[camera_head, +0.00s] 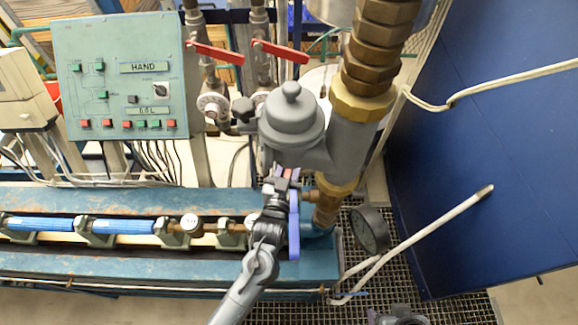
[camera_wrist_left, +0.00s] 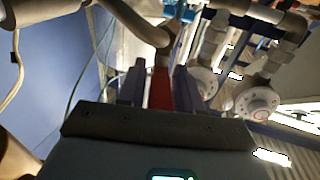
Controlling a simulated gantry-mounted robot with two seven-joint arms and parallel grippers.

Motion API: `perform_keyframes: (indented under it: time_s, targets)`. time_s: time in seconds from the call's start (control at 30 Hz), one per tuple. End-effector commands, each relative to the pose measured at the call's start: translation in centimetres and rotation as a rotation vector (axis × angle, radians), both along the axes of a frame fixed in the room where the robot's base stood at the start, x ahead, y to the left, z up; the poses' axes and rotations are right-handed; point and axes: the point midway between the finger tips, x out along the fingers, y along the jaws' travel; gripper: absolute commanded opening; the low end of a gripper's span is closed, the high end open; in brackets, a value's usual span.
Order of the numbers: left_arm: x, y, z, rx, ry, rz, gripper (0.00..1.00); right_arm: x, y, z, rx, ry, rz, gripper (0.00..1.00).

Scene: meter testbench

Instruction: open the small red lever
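My left gripper (camera_head: 283,175) reaches up to the underside of the grey dome-topped valve body (camera_head: 291,125) in the head view. In the left wrist view a narrow red lever (camera_wrist_left: 160,88) lies between the two fingers of this gripper (camera_wrist_left: 159,84). The fingers are apart, one on each side of the red piece; whether they press on it cannot be told. In the head view the body and gripper mostly hide that spot. A dark part, seemingly my right gripper (camera_head: 398,316), is cut off at the bottom edge; its fingers are unclear.
Two larger red handles, left (camera_head: 215,52) and right (camera_head: 280,51), sit on pipes behind. A brass pipe (camera_head: 362,100) rises right of the body. A round gauge (camera_head: 370,230) and blue wall (camera_head: 490,150) stand at right, a control panel (camera_head: 122,75) at left.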

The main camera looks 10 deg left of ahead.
Motion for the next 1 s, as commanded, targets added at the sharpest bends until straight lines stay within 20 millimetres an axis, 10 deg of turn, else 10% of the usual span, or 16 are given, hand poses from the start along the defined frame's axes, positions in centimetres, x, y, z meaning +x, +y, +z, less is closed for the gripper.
perform_keyframes:
  time_s: [0.47,1.0]
  targets:
    - [-0.6,0.1,-0.2,0.000,0.003,0.000,0.47,0.0,-0.1,-0.1,-0.007,0.000,0.004,0.71]
    - [-8.7,0.5,-0.2,-0.001,0.003,-0.001,0.47,0.0,-0.2,-1.3,-0.009,0.000,0.005,0.71]
